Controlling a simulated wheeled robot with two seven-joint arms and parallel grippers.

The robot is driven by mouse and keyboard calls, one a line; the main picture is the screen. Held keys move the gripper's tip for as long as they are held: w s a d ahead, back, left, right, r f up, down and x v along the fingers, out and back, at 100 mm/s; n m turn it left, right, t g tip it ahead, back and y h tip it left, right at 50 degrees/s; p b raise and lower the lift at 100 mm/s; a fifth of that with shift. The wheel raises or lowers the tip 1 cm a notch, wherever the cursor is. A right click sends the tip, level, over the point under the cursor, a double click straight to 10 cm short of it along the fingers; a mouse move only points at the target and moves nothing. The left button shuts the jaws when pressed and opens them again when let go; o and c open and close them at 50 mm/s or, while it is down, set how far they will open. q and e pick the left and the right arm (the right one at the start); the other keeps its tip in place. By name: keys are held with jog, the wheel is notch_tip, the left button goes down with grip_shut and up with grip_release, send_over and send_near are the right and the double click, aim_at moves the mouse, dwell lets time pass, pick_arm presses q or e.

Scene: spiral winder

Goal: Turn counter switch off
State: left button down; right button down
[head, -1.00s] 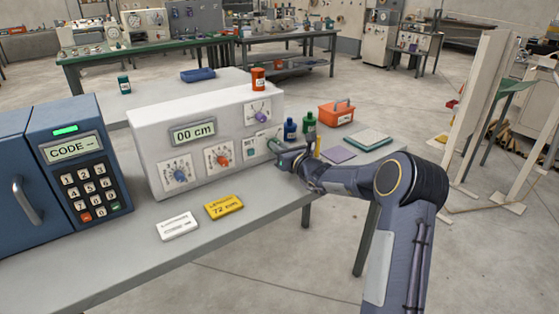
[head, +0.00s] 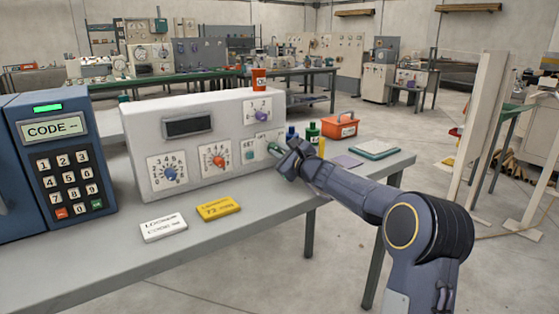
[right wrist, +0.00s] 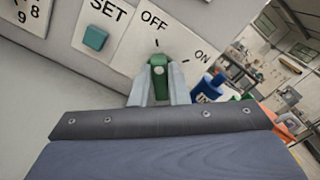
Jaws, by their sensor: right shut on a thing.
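The white counter box (head: 139,128) stands on the grey bench, its display (head: 188,126) dark and blank. The counter switch is a green lever at the right end of its front panel; in the right wrist view the lever (right wrist: 158,66) points towards the OFF mark. My right gripper (head: 277,152) is at the switch, and in the right wrist view its fingers (right wrist: 157,85) are shut on the lever. The teal SET button (right wrist: 95,38) is beside it, untouched. My left gripper is not in view.
A blue keypad box (head: 65,160) stands at the left. A white card (head: 163,227) and a yellow card (head: 219,208) lie in front of the counter. Bottles (head: 313,133) and an orange toolbox (head: 340,126) stand beyond my right gripper.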

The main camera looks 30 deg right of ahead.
jog(key=shift+n, duration=0.3)
jog(key=c, duration=1.4)
grip_release()
jog(key=s, duration=0.2)
jog(key=s+b, duration=0.1)
jog(key=s, duration=0.4)
jog(key=shift+s+d+b, duration=0.3)
jog(key=shift+s+b, duration=0.05)
jog(key=shift+s, duration=0.05)
